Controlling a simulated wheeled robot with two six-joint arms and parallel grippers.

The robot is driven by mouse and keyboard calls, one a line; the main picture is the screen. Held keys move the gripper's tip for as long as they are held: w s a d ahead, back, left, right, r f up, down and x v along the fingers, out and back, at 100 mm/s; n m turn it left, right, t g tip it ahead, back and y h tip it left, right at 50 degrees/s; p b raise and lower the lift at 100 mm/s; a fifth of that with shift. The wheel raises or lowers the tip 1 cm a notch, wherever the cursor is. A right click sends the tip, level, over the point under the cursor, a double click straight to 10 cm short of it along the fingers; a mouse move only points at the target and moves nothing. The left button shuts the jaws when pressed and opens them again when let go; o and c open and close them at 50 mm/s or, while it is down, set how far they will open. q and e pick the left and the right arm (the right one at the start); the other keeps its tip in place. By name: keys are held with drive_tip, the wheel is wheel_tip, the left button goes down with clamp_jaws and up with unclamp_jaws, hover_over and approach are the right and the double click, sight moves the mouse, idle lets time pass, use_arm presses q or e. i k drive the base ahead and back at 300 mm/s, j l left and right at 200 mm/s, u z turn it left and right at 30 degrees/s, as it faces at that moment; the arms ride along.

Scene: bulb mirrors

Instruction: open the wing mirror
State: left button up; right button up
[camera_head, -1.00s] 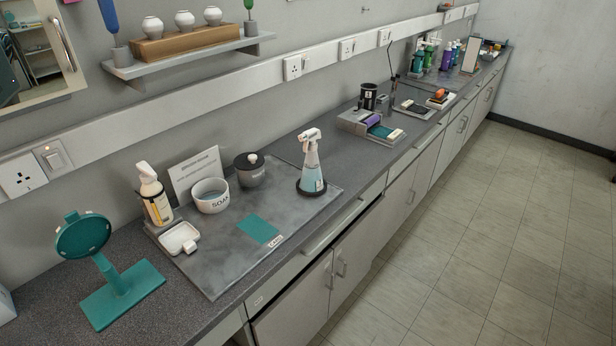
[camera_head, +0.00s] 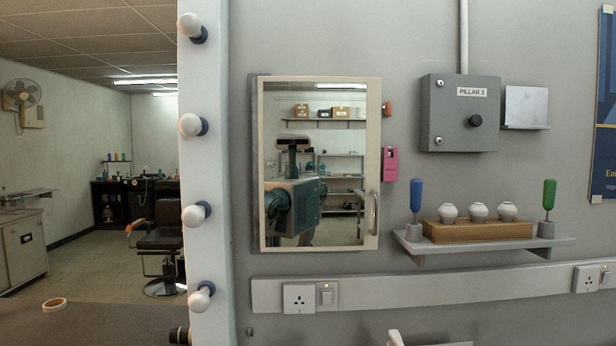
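The wing mirror (camera_head: 312,238) is a tall mirror panel in a cream frame on the grey wall, left of centre. A curved metal handle (camera_head: 374,212) is on the lower right side of its frame. The panel looks about parallel to the wall, with a grey strip of backing along its left edge. Its glass reflects my own body and shelves with boxes.
A large mirror edged with white bulbs (camera_head: 190,125) stands to the left. Right of the wing mirror are a pink holder (camera_head: 390,164), a grey wall box (camera_head: 459,135) and a shelf (camera_head: 487,246) with pots. A socket rail (camera_head: 420,296) runs below.

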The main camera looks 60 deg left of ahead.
sight(318, 137)
drive_tip(key=u, duration=1.65)
